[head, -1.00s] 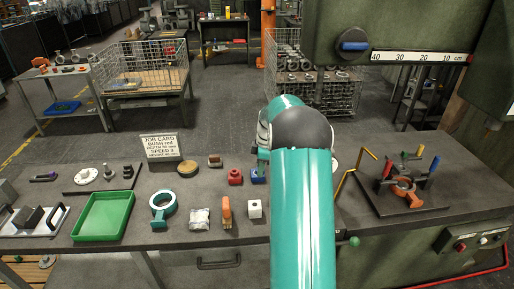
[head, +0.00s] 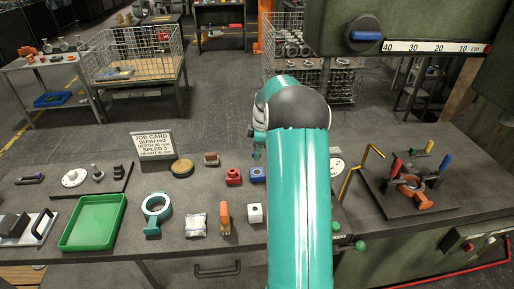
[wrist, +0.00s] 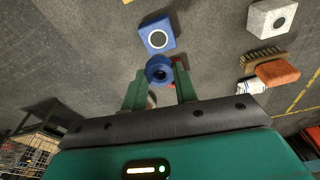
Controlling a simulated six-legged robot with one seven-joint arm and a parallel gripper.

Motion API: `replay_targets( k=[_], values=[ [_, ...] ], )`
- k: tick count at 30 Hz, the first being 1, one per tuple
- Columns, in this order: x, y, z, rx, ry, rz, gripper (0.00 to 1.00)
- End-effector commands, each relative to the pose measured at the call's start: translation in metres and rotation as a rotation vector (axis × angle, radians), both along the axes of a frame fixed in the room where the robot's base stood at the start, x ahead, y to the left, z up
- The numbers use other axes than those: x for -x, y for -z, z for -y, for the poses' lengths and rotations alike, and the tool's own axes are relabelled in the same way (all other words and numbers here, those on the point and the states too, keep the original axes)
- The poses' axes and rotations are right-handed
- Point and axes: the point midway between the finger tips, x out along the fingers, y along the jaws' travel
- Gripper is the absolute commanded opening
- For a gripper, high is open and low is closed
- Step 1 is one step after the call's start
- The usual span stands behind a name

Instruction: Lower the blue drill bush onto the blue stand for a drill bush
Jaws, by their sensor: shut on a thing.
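The blue drill bush (wrist: 157,61), a short ring with a dark bore, is between the green fingers of my gripper (wrist: 159,84) in the wrist view. My gripper is shut on it. The blue stand (wrist: 156,24) is a square block with a pale-ringed dark round on its face. It shows just above the bush in the wrist view; the bush slightly overlaps its lower edge in the picture, and the height gap cannot be told. The bush is not seen there.
A brush (head: 225,217), a teal ring (head: 148,208) and a green tray (head: 72,228) lie further left. A drill-press fixture (head: 408,205) stands right.

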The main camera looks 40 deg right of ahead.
Motion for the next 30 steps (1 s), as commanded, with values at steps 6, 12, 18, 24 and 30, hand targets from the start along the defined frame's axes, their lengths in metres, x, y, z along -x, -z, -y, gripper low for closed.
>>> replay_targets(
  k=[6,12,18,24,30],
  values=[
    [0.003,0.0,-0.001,0.0,0.001,0.0,0.0],
    [0.005,0.003,-0.002,-0.005,0.016,-0.001,0.0],
    [0.005,0.018,-0.002,-0.005,0.016,-0.001,0.0],
    [0.004,0.035,-0.002,-0.005,0.017,-0.001,0.0],
    [0.003,0.04,-0.001,-0.004,0.016,0.0,0.0]
  ],
)
